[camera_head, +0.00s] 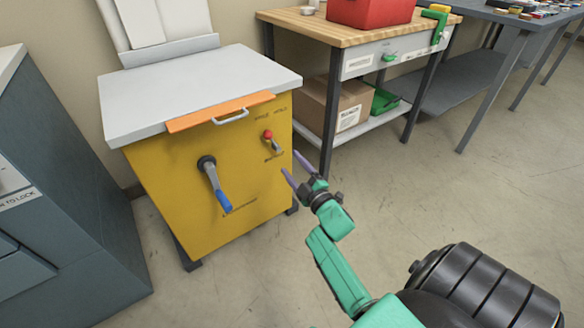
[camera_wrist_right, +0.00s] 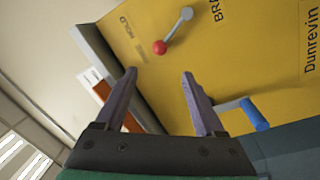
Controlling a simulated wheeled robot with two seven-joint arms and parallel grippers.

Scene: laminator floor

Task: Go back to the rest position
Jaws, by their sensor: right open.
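My right gripper (camera_head: 290,168) is open and empty, with its purple fingers apart in front of the right side of the yellow machine (camera_head: 170,180). In the right wrist view the open fingers (camera_wrist_right: 157,82) point toward the yellow panel (camera_wrist_right: 240,60), and nothing is between them. A lever with a red knob (camera_head: 268,134) is on the panel just left of the fingertips; it also shows in the wrist view (camera_wrist_right: 160,47). A crank with a blue handle (camera_head: 224,201) hangs lower on the panel. My left gripper is not in view.
The machine has a grey top (camera_head: 200,85) and an orange flap with a handle (camera_head: 220,112). A grey cabinet (camera_head: 70,210) stands at the left. A wood-topped bench (camera_head: 345,30) with a red bin (camera_head: 370,10) stands behind. The floor at the right (camera_head: 440,190) is clear.

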